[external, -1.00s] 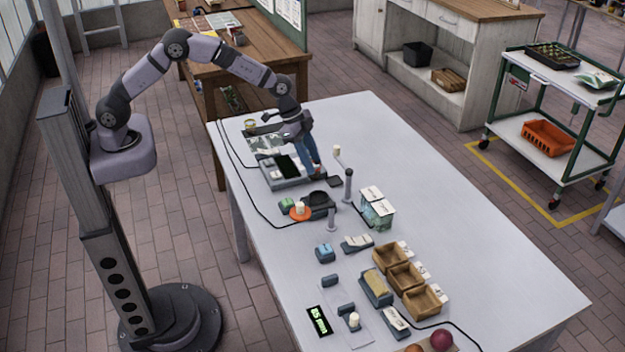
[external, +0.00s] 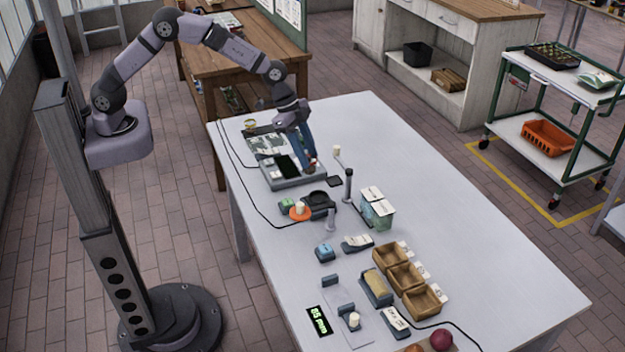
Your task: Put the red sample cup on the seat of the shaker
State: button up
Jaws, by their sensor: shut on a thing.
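My gripper (external: 310,160) points down over the far part of the white table, its blue fingers shut on a small reddish thing, seemingly the red sample cup (external: 312,163). The cup is tiny and mostly hidden by the fingers. It is at the right edge of a grey device with a dark panel (external: 288,166); I cannot tell whether it is clear of the surface. Nearer the camera is a dark device with a round top (external: 318,198), perhaps the shaker; its seat is too small to make out surely.
An orange disc with a white cylinder (external: 299,211) sits beside the dark device. Wooden bins (external: 405,277) are nearer. The table's right side is free.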

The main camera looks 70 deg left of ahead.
aim_at(311, 163)
jog(key=s+d+m+p, duration=0.25)
jog(key=s+p, duration=0.35)
jog(key=p, duration=0.4)
jog(key=w+n, duration=0.1)
jog(key=w, duration=0.1)
jog(key=w+f+n, duration=0.1)
jog(key=w+n, duration=0.1)
jog(key=w+n+t, duration=0.1)
jog(key=w+n, duration=0.1)
jog(key=shift+w+d+f+n+y, duration=0.15)
jog(key=shift+f+n+y, duration=0.1)
jog(key=shift+f+y, duration=0.15)
jog(key=shift+w+d+r+n+y, duration=0.2)
jog(key=shift+w+n+y, duration=0.15)
jog(key=shift+n, duration=0.6)
jog(key=shift+w+d+r+n+y, duration=0.1)
jog(key=shift+w+d+n+y, duration=0.2)
jog(key=shift+n, duration=0.65)
jog(key=shift+s+a, duration=0.1)
jog(key=shift+a, duration=0.05)
jog(key=shift+f, duration=0.2)
